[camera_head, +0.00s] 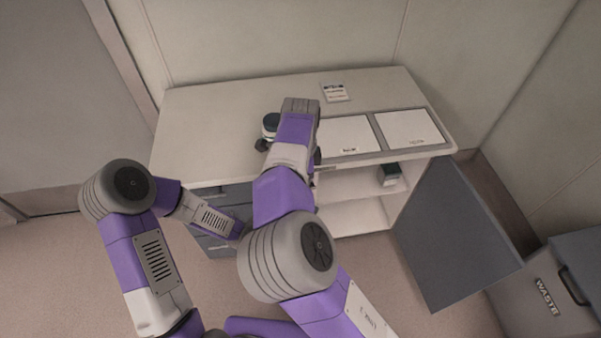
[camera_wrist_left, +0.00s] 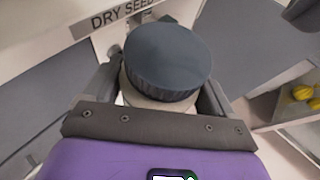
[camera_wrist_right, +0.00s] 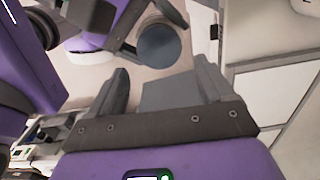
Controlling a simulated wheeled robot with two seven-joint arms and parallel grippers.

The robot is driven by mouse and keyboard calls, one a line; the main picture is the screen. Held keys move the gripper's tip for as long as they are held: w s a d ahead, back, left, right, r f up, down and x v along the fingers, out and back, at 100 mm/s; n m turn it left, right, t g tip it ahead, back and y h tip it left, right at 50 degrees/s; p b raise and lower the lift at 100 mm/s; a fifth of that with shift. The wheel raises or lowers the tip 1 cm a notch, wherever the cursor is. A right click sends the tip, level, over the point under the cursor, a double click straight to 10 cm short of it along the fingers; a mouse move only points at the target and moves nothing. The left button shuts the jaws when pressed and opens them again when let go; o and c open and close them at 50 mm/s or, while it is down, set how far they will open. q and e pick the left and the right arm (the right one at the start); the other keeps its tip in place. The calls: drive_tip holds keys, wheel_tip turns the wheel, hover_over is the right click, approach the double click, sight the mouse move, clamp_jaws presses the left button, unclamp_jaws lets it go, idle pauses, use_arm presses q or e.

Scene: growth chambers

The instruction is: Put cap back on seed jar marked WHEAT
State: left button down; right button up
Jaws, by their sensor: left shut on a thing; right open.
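My left gripper (camera_wrist_left: 158,94) is shut on a pale jar (camera_wrist_left: 150,102), with a finger on either side. A dark blue-grey ribbed cap (camera_wrist_left: 168,55) sits on top of the jar and looks level. The cap also shows near the top of the right wrist view (camera_wrist_right: 160,46). My right gripper (camera_wrist_right: 160,85) is open, its fingers apart from the jar. No WHEAT marking is readable.
Another dark-topped container (camera_head: 390,172) is on the shelf. An open grey door (camera_head: 450,240) and WASTE bin (camera_head: 535,285) stand right.

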drive_tip(key=n, duration=0.7)
drive_tip(key=shift+r, duration=0.4)
drive_tip(key=n, duration=0.7)
drive_tip(key=shift+r, duration=0.3)
drive_tip(key=shift+f, duration=4)
drive_tip(key=c, duration=0.9)
drive_tip(key=m, duration=0.5)
drive_tip(key=o, duration=1.2)
